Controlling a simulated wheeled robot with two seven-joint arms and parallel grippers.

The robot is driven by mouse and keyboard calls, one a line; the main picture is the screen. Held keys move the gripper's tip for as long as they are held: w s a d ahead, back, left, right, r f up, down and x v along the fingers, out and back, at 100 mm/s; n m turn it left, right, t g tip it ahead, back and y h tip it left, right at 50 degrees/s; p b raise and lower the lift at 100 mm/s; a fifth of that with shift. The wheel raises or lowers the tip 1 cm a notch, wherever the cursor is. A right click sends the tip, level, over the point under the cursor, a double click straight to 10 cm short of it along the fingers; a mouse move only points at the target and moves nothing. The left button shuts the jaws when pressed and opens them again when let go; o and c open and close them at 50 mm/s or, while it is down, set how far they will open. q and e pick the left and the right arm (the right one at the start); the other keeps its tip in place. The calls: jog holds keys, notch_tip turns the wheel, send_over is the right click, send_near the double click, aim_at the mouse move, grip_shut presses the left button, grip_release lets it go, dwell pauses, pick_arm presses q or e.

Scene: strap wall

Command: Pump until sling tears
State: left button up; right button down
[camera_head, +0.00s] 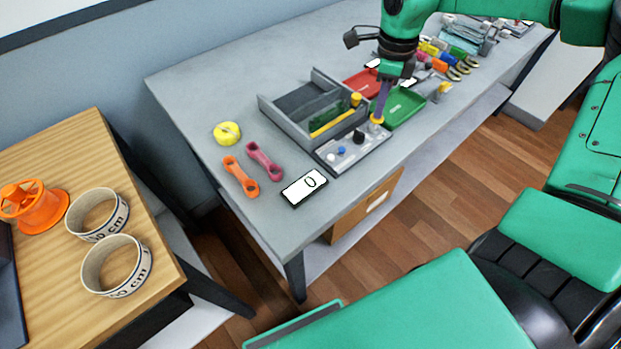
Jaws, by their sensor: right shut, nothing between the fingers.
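A grey test rig (272,116) with raised walls stands on the grey table, and a yellow strap-like strip (334,119) lies along its near side. I cannot tell from here whether this strip is the sling or whether it is torn. A white display (304,187) in a black frame reads 0. My left gripper is out of view.
A green tray (404,108) and a red tray (362,84) lie behind my gripper. Several coloured slings (447,60) lie farther back. Orange (241,176) and pink (264,161) link pieces and a yellow roll (227,133) lie left. A wooden table (50,160) holds rings.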

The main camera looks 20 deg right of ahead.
jog(key=shift+r, duration=0.1)
notch_tip(320, 180, up, 6)
jog(key=p, duration=0.4)
jog(key=c, duration=1.4)
grip_release()
jog(key=shift+c, duration=0.2)
notch_tip(320, 180, up, 6)
jog(key=p, duration=0.4)
